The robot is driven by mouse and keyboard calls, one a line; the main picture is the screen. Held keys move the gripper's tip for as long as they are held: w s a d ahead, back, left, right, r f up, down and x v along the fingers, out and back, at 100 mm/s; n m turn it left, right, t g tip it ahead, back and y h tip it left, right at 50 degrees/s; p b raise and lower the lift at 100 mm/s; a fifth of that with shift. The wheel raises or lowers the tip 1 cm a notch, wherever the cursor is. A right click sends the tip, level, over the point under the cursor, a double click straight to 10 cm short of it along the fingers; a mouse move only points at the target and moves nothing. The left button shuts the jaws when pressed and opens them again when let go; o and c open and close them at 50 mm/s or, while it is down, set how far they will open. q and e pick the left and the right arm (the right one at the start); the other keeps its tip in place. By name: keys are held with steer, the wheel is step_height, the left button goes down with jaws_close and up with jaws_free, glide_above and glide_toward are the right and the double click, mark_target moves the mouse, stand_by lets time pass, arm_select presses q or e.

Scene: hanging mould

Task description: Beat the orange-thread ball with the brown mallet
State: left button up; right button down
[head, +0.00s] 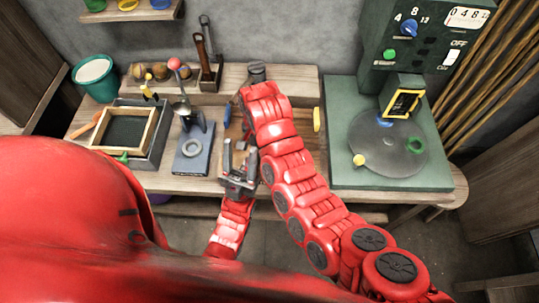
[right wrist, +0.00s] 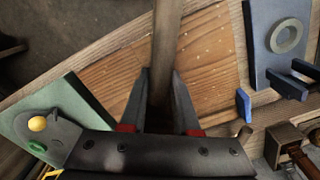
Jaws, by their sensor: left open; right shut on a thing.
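My right gripper (right wrist: 161,76) is shut on a brown wooden shaft (right wrist: 167,32) in the right wrist view. The shaft looks like the brown mallet's handle; its far end runs out of the top of that view. In the head view my right arm hides this gripper. My left gripper (head: 239,157) is open and empty, fingers up, at the bench's front edge. Several small balls stand at the back left of the bench: brownish ones (head: 159,71) and a pinkish-red one (head: 174,63). Which one has orange thread is too small to tell.
A rack (head: 209,75) holds brown-handled tools. A blue-grey plate with a ring (head: 191,147), a framed tray (head: 124,131) and a teal bucket (head: 95,77) are at left. A green machine with a round disc (head: 388,151) is at right. A wooden board (right wrist: 211,62) lies below my right gripper.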

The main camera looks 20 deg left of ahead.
steer(key=shift+f, duration=0.2)
step_height(320, 180, down, 5)
steer(key=b, duration=0.2)
steer(key=shift+r+b, duration=0.15)
steer(key=shift+b, duration=0.15)
step_height(320, 180, up, 5)
steer(key=shift+f+p, duration=0.2)
steer(key=shift+p, duration=0.55)
steer(key=shift+f, duration=0.1)
